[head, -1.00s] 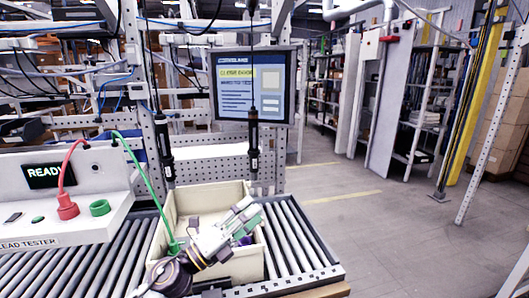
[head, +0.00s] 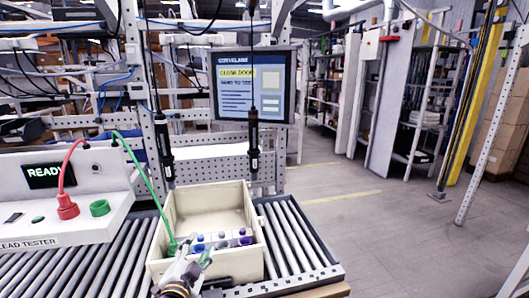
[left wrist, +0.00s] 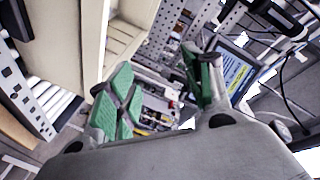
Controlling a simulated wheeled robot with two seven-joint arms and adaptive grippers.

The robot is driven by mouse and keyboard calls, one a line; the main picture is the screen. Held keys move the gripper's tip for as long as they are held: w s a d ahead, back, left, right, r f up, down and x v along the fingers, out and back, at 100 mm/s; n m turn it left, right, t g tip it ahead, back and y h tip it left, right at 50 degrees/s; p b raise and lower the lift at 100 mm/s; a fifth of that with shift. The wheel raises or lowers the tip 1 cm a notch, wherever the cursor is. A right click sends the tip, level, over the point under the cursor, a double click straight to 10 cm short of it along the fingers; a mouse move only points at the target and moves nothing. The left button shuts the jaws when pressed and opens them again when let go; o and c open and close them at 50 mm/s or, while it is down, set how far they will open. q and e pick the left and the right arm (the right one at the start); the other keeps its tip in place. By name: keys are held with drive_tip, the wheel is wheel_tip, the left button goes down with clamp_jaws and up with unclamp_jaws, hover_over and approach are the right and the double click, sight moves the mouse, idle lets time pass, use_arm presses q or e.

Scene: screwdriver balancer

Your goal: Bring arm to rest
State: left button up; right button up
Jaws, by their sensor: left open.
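My left gripper (head: 192,258) is at the bottom centre of the head view, in front of the near wall of a beige bin (head: 255,262). It is open and nothing shows between its fingers. In the left wrist view, the two green-padded fingers of my left gripper (left wrist: 163,88) stand wide apart, with a beige wall of the bin (left wrist: 92,40) beside them at upper left. My right gripper is not in view.
The bin holds several small parts with purple and blue tops. Two black screwdrivers (head: 163,148) (head: 253,140) hang behind it. A lead tester (head: 60,210) reading READY stands left on a roller conveyor (head: 295,235). A monitor (head: 270,85) is behind. The floor at right is clear.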

use_arm(q)
drive_tip(key=s+a+f+n+g, duration=0.3)
drive_tip(key=s+f+n+g, duration=0.75)
drive_tip(key=s+f, duration=1.2)
drive_tip(key=s+f+m+g, duration=0.3)
drive_tip(key=f+g, duration=0.1)
drive_tip(key=f, duration=2.7)
drive_tip(key=s+a+f, duration=0.3)
drive_tip(key=s+f, duration=0.7)
drive_tip(key=s, duration=0.1)
drive_tip(key=s+a+f+g, duration=0.1)
drive_tip(key=s+a+f, duration=0.2)
drive_tip(key=s+f, duration=0.7)
drive_tip(key=shift+s+a, duration=0.4)
drive_tip(key=shift+s, duration=0.2)
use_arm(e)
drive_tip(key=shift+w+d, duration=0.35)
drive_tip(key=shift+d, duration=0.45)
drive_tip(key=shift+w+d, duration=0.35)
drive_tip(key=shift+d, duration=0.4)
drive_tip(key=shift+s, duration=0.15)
